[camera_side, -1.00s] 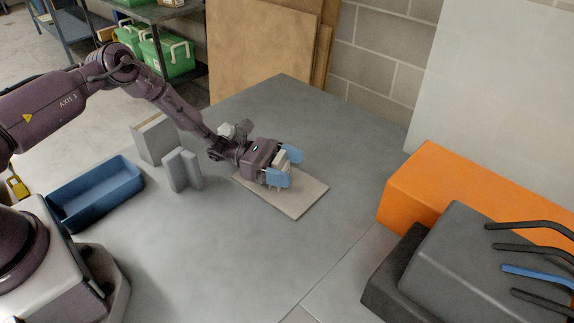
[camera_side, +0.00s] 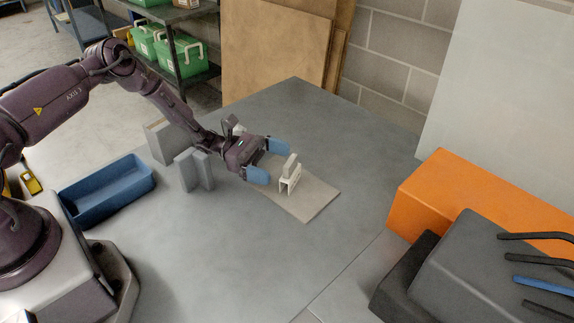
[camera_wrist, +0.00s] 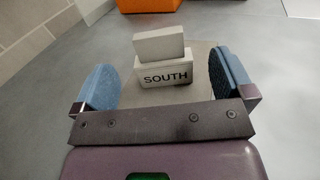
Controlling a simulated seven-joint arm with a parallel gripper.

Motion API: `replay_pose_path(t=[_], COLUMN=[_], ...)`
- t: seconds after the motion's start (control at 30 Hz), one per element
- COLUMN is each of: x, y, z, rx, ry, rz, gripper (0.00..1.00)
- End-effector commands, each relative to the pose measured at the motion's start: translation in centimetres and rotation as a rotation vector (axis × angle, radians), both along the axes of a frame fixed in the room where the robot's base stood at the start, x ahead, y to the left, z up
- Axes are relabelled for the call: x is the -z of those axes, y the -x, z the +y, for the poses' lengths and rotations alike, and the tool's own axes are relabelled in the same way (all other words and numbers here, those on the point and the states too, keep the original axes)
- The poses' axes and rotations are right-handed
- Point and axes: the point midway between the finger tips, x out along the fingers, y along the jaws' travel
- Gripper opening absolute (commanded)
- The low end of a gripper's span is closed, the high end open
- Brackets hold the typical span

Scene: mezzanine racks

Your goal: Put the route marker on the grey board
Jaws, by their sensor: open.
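The route marker (camera_side: 289,176) is a pale block with a narrower upright slab on top. It stands upright on the grey board (camera_side: 314,200), a thin flat panel on the table. In the wrist view the marker (camera_wrist: 163,72) faces me and reads "SOUTH". My gripper (camera_side: 265,160) is open, with blue fingers, just to the left of the marker in the side view and apart from it. In the wrist view the fingers (camera_wrist: 160,80) are spread wide to either side, with nothing held between them.
A blue open bin (camera_side: 105,192) and grey upright blocks (camera_side: 194,170) stand left of my gripper. An orange box (camera_side: 440,205) and a dark grey case with hooked bars (camera_side: 455,265) are at the right. The table front is clear.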

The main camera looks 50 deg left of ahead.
Motion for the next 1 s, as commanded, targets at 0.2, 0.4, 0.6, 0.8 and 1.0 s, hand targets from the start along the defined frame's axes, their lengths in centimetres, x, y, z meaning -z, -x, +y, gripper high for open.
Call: replay_pose_path(t=[0.2,0.4,0.6,0.8,1.0], x=[0.0,-1.9,-8.8,-15.7,-21.7], y=[0.4,0.5,2.3,6.2,11.2], z=[0.8,0.2,-1.9,-3.3,-3.5], rx=[0.002,0.067,0.316,0.572,0.782], ry=[0.0,-0.07,-0.358,-0.695,-1.019], rz=[0.0,-0.037,-0.194,-0.391,-0.601], gripper=[0.99,0.99,0.99,0.99,0.99])
